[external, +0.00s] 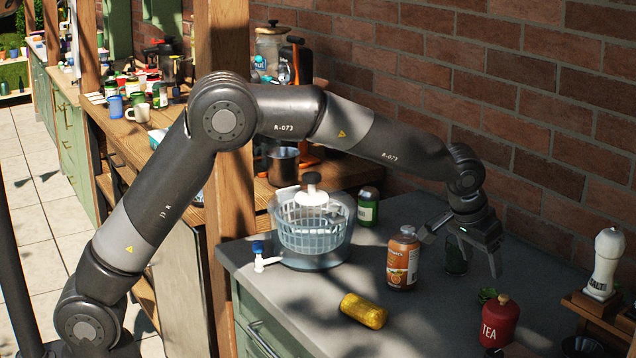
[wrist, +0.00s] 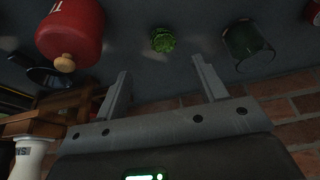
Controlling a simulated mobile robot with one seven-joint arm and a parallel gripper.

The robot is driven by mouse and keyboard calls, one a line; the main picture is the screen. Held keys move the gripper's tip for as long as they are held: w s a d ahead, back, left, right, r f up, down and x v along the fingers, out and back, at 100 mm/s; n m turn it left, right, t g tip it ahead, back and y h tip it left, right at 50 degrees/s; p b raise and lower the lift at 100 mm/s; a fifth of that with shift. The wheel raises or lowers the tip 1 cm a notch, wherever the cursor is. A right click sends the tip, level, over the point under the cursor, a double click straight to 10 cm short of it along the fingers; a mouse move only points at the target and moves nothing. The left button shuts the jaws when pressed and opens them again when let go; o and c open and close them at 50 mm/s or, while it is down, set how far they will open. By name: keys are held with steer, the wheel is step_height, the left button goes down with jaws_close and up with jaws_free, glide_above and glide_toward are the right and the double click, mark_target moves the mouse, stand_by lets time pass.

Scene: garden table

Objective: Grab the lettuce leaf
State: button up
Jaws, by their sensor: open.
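The lettuce leaf is a small crinkled green piece (external: 487,295) on the grey counter, left of the red tea canister. It also shows in the wrist view (wrist: 163,40), beyond the fingertips and roughly between their lines. My gripper (external: 468,262) is open and empty above the counter, with its fingers pointing down; its fingers also show in the wrist view (wrist: 162,75). The leaf is apart from both fingers. In the external view it lies in front of my gripper, near the right finger.
A dark green glass (wrist: 248,45) stands beside the leaf, partly behind my gripper in the external view. A red tea canister (external: 499,321) is on the leaf's other side. A brick wall (external: 480,90) rises behind.

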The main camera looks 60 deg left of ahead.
glide_above(488, 291)
steer(key=s, duration=0.3)
steer(key=f, duration=0.4)
steer(key=shift+w+d+f, duration=0.2)
steer(key=x, duration=0.5)
steer(key=shift+w+a, duration=0.2)
steer(key=shift+c, duration=0.3)
steer(key=c, duration=1)
